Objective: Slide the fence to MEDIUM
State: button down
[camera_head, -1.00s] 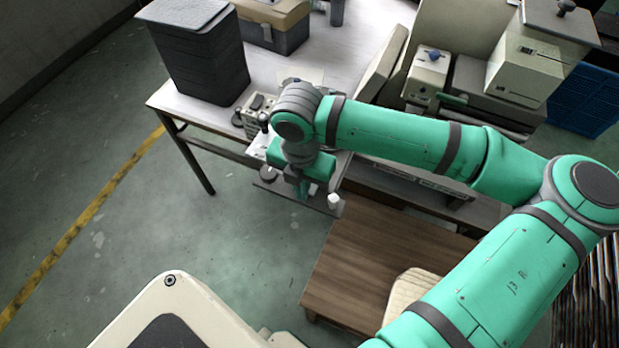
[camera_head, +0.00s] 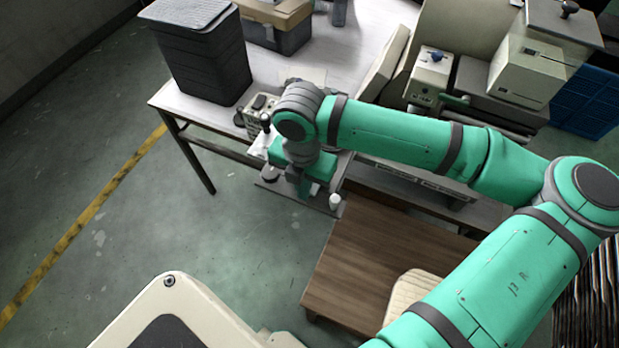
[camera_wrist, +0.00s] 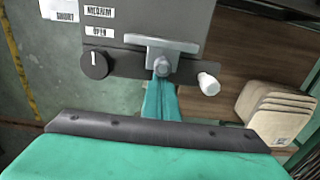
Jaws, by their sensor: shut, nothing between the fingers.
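In the wrist view a grey panel (camera_wrist: 135,25) carries white labels SHORT (camera_wrist: 65,15), MEDIUM (camera_wrist: 98,12) and OPEN (camera_wrist: 99,31). The fence (camera_wrist: 150,43), a light grey metal bar with a rounded stub at its front, lies to the right of the MEDIUM and OPEN labels. My gripper (camera_wrist: 162,76) is shut with its tips at or just over the stub; I cannot tell whether they touch. In the head view my gripper (camera_head: 302,180) is over the panel's front part, and my arm hides the fence.
A black dial (camera_wrist: 95,64) sits left of the fence and a white knob (camera_wrist: 208,84) sticks out at the right. A wooden table (camera_head: 365,260) stands in front. A dark stack of trays (camera_head: 200,60) stands on the bench (camera_head: 185,105). The floor at left is clear.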

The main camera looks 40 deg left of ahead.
jog(key=shift+w+a, duration=0.2)
jog(key=shift+w, duration=0.7)
jog(key=shift+w+a, duration=0.25)
jog(key=shift+w, duration=0.15)
jog(key=shift+s+d, duration=0.1)
jog(key=shift+s, duration=0.05)
jog(key=shift+s+d, duration=0.1)
jog(key=shift+s, duration=0.3)
jog(key=shift+w+d+r, duration=0.1)
jog(key=shift+w+r, duration=0.05)
jog(key=shift+r, duration=2.4)
jog(key=shift+s+r, duration=0.2)
jog(key=shift+r, duration=0.8)
jog(key=shift+w, duration=0.1)
